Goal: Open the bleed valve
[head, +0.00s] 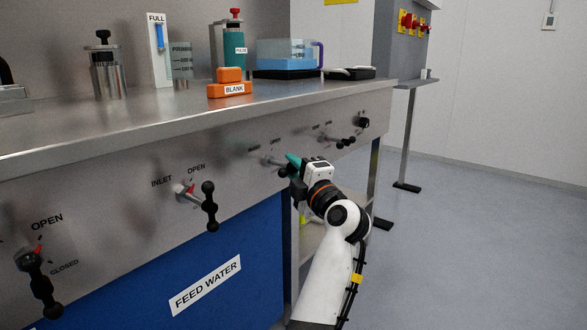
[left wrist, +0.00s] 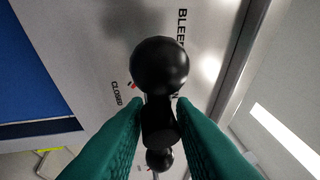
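The bleed valve handle (left wrist: 160,118) is a black bar with a round ball at each end, on the grey panel. In the left wrist view the near ball is large and the far ball is small. A red mark shows beside the handle near the "CLOSED" label (left wrist: 118,93); part of "BLEED" shows above, and the handle hides most of the other label. My left gripper (head: 292,165) is at this valve in the head view, hiding much of it. Its teal fingers (left wrist: 160,103) lie against both sides of the bar, shut on it. My right gripper is out of view.
The inlet valve handle (head: 209,206) and another valve handle (head: 38,282) are to the left on the panel. More small handles (head: 346,141) are to the right. The blue feed water tank (head: 243,250) stands below. Open floor (head: 470,250) lies at the right.

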